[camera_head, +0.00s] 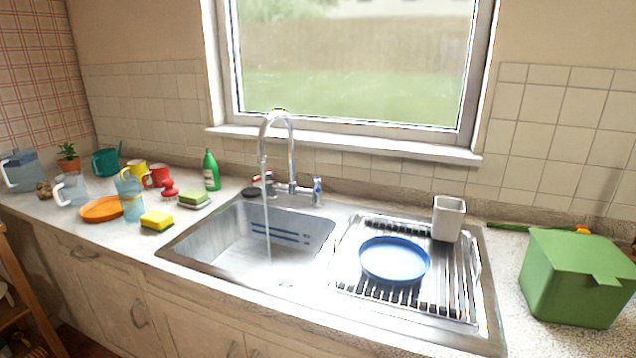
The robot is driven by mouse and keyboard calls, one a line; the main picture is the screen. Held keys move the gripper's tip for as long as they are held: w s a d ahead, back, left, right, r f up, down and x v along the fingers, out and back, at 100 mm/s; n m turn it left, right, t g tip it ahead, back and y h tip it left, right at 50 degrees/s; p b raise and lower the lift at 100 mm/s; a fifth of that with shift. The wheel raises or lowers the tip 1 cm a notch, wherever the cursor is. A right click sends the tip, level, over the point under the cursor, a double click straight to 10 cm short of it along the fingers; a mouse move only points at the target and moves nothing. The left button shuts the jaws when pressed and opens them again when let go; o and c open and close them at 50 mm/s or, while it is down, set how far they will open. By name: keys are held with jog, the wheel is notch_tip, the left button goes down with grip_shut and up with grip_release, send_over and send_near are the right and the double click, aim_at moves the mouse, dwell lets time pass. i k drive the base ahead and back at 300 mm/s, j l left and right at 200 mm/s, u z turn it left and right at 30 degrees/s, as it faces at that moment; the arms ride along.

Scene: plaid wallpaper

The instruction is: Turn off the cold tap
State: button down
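The tap (291,150) has a tall curved chrome spout behind the sink basin (230,238). A thin stream of water (267,225) falls from the spout into the basin. A handle with a blue marking, the cold tap (317,190), stands upright to the right of the spout. A handle with red on it, the hot tap (266,180), is to the left of the spout. My gripper is not in view, so its place relative to the cold tap cannot be seen.
A blue plate (395,261) lies on the drying rack (447,300), with a white cup-like holder (448,218) behind it. A green bin (577,278) stands at the right. A green bottle (211,170), sponge (157,220), mugs and an orange plate (101,209) crowd the left counter.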

aim_at(317, 181)
jog(key=i+j, duration=0.25)
jog(key=i, duration=0.15)
jog(key=i+j, duration=0.25)
jog(key=i, duration=0.2)
jog(key=u, duration=0.05)
